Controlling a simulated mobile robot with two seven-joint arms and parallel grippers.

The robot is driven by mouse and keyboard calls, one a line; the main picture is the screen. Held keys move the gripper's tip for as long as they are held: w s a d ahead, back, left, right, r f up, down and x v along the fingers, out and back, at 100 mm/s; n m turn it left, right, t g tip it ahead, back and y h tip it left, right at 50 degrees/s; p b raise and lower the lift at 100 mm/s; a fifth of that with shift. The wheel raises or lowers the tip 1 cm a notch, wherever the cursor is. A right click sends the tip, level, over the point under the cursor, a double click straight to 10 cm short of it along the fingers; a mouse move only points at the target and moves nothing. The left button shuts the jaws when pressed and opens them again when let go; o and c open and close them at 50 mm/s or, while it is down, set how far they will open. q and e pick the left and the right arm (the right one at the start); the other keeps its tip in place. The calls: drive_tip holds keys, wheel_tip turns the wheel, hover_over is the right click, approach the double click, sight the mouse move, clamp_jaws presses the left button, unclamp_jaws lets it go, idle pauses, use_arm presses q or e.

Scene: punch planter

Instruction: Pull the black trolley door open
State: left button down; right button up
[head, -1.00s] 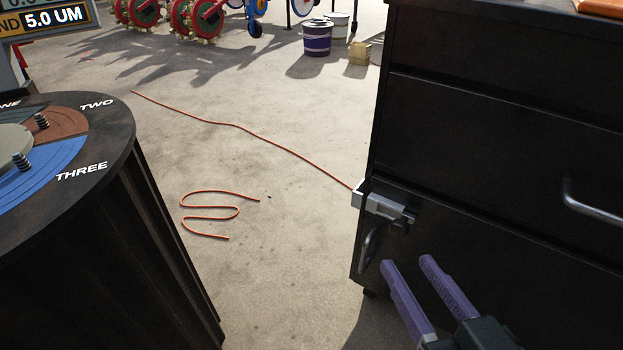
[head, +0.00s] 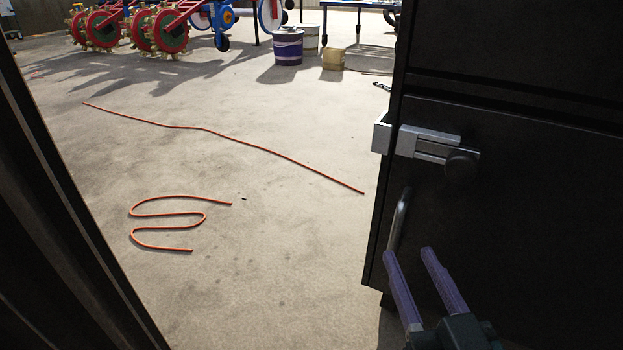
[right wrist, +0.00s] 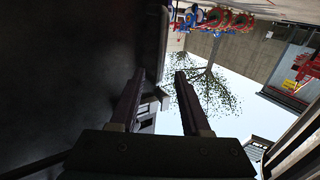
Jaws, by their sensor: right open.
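The black trolley (head: 500,80) fills the right side of the head view. Its lower door (head: 540,210) looks shut. A silver latch with a dark round knob (head: 430,145) sits at the door's upper left edge. A curved metal handle (head: 398,222) stands upright below the latch. My right gripper (head: 408,268), with purple fingers, is open and empty in front of the door, just below and right of the handle. Whether it touches the door I cannot tell. In the right wrist view its fingers (right wrist: 155,95) are apart, with the dark trolley at left. My left gripper is not in view.
A dark ribbed body (head: 50,200) stands at the left. Orange cord (head: 215,128) and a curled orange piece (head: 170,222) lie on the concrete floor. Farm machinery (head: 150,28), a purple bucket (head: 287,46) and a small box (head: 333,58) stand at the back. The middle floor is open.

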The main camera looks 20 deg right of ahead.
sight(398, 235)
drive_tip(key=b+x, duration=0.2)
drive_tip(key=x, duration=0.4)
drive_tip(key=shift+w+f, duration=0.1)
drive_tip(key=shift+w, duration=0.25)
clamp_jaws()
idle(1.0)
